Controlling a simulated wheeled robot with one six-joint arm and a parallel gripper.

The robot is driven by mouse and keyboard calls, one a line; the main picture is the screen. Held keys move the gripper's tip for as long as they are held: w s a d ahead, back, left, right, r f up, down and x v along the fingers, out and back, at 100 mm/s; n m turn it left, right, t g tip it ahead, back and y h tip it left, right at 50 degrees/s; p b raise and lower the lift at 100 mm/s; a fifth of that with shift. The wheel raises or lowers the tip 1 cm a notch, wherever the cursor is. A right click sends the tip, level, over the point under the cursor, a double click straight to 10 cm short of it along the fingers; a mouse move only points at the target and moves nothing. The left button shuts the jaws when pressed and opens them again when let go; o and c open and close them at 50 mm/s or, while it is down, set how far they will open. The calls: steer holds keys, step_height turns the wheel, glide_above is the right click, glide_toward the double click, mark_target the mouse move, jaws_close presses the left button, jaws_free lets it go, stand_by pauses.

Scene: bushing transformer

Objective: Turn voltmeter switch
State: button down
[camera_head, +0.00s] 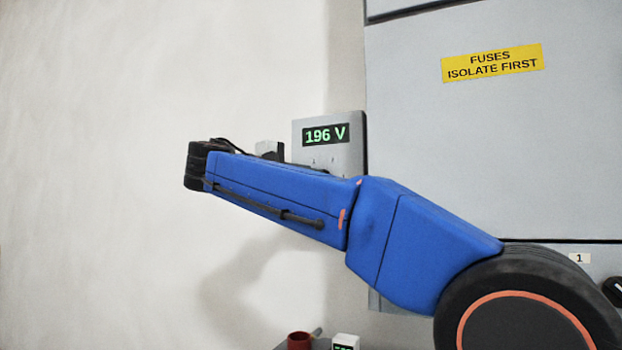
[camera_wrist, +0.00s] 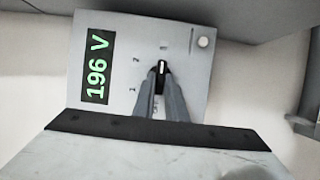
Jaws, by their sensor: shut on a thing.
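The voltmeter panel is a grey box with a green display reading 196 V. In the head view the voltmeter (camera_head: 300,128) is at the centre, partly hidden behind my blue arm. In the wrist view the voltmeter (camera_wrist: 122,50) appears turned sideways, with marks 1 and 2 beside the switch. The switch (camera_wrist: 162,66) is a small dark knob with a white line. My gripper (camera_wrist: 162,75) has its two fingers shut on the switch. In the head view the switch and fingertips are hidden by my arm.
A large grey cabinet (camera_head: 450,140) with a yellow label (camera_head: 491,63) reading FUSES ISOLATE FIRST stands at right. A red cup (camera_head: 299,341) and a small white device (camera_head: 345,342) are at the bottom. The pale wall at left is bare.

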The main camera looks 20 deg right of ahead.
stand_by(0.4)
steer(key=c, duration=1.8)
jaws_free()
steer(key=v, duration=1.7)
steer(key=shift+a, duration=0.25)
steer(key=shift+f, duration=0.15)
